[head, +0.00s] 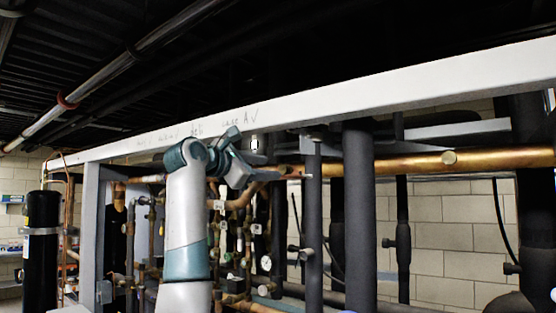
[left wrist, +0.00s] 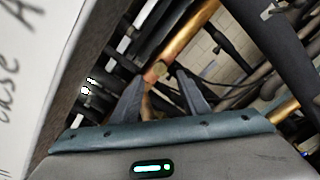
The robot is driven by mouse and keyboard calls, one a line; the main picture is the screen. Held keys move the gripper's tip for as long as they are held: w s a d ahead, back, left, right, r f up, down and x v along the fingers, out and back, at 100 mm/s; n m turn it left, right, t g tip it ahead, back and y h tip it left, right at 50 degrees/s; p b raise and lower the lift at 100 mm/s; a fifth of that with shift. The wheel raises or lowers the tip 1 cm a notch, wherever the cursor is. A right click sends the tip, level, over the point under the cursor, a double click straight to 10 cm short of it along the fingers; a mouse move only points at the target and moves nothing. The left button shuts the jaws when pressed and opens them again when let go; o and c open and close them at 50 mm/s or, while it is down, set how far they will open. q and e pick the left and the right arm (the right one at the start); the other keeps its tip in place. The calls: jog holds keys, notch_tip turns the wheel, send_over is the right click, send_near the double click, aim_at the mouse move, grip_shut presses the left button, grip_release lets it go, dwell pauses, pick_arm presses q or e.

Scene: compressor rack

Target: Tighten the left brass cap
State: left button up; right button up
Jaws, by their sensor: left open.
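A round brass cap (head: 449,157) sits on the side of the thick copper pipe (head: 500,160) at the right in the head view. The pipe's left end, near a small brass fitting (head: 295,172), is just right of my left gripper (head: 246,165). In the left wrist view a brass cap (left wrist: 160,69) on a copper pipe (left wrist: 192,32) shows just beyond and between the fingertips of my left gripper (left wrist: 157,85). The fingers are open, one on each side of it, and contact cannot be made out. My right gripper is out of view.
A long white beam (head: 330,105) with handwriting runs just above my left gripper, and fills the left side of the left wrist view (left wrist: 30,70). Dark insulated vertical pipes (head: 360,210) stand to the right. Thin copper pipes and valves crowd the space behind my arm.

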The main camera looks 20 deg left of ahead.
aim_at(282, 169)
pick_arm(q)
jog(key=p+x, duration=0.2)
jog(key=x, duration=0.2)
jog(key=shift+w+d+r+p, duration=0.1)
jog(key=shift+w+d+p, duration=0.05)
jog(key=shift+w+p, duration=0.2)
jog(key=shift+w+d, duration=0.15)
jog(key=shift+w, duration=0.4)
grip_shut()
